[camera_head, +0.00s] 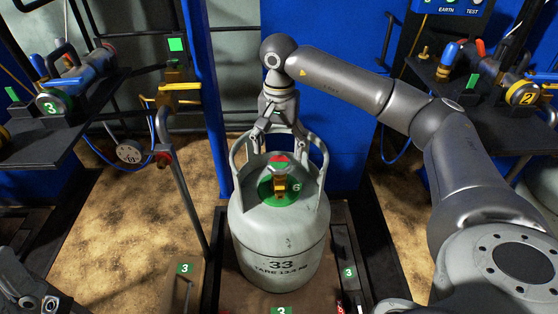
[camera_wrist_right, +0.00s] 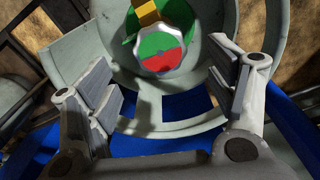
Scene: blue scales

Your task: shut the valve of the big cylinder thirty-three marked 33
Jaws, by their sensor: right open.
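The big grey cylinder (camera_head: 280,245), marked 33, stands upright in the middle of the head view. Its brass valve (camera_head: 280,184) sits on top, inside the collar, with a green disc marked 6 around it. The valve's round knob (camera_wrist_right: 162,52) has a green half and a red half in the right wrist view. My right gripper (camera_head: 272,131) is at the far side of the collar, pointing down. In the right wrist view it is open (camera_wrist_right: 164,72), with the knob beyond and between its fingertips, apart from them. At the lower left corner only a grey part of my left gripper (camera_head: 25,292) shows; its fingertips are hidden.
A scale stand marked 3 (camera_head: 185,268) surrounds the cylinder's foot. A bent metal pipe (camera_head: 185,195) with a hose stands left of it. Black shelves with fittings flank both sides, left (camera_head: 95,110) and right (camera_head: 510,125). Blue panels stand behind.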

